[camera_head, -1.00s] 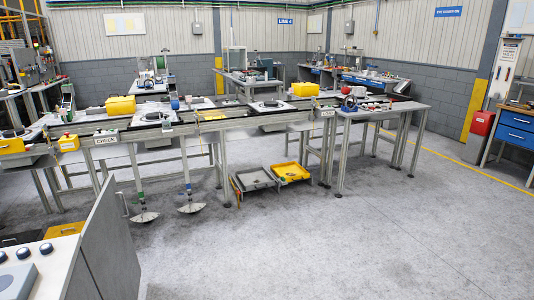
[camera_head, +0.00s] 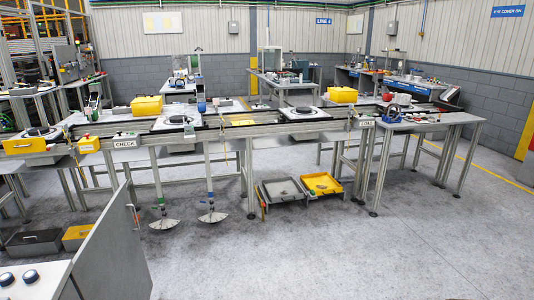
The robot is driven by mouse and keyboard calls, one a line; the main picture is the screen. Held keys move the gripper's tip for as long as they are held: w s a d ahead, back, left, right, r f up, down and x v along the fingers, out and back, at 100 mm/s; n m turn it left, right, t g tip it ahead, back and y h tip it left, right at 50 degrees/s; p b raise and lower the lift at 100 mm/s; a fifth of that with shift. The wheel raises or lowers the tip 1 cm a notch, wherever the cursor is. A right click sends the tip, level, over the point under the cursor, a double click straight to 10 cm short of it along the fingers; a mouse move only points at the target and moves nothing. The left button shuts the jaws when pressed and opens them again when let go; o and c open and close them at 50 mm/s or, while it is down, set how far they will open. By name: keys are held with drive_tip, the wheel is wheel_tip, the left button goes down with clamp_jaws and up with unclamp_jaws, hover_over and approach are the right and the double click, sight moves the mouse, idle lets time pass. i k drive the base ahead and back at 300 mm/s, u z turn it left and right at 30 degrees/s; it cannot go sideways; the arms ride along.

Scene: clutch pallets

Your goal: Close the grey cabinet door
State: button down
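A grey cabinet door (camera_head: 118,247) stands at the lower left of the head view, seen at a steep angle. It stands out from the grey cabinet (camera_head: 48,288), and a small handle (camera_head: 135,216) shows near its far edge. The door looks open, though its hinge side and lower part are cut off by the frame. Dark round knobs (camera_head: 30,276) sit on the cabinet's top. My gripper is not in view.
A long workbench line (camera_head: 250,132) with a CHECK sign (camera_head: 124,143) crosses the view beyond the door. Dark and yellow bins (camera_head: 35,242) stand left of the door. The floor (camera_head: 330,255) to the right is clear.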

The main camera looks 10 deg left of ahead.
sight(111, 264)
drive_tip(key=u, duration=0.35)
drive_tip(key=i, duration=1.5)
drive_tip(key=u, duration=0.75)
drive_tip(key=i, duration=0.65)
drive_tip(key=u, duration=0.8)
drive_tip(key=i, duration=0.5)
drive_tip(key=u, duration=0.9)
drive_tip(key=i, duration=0.65)
drive_tip(key=u, duration=0.35)
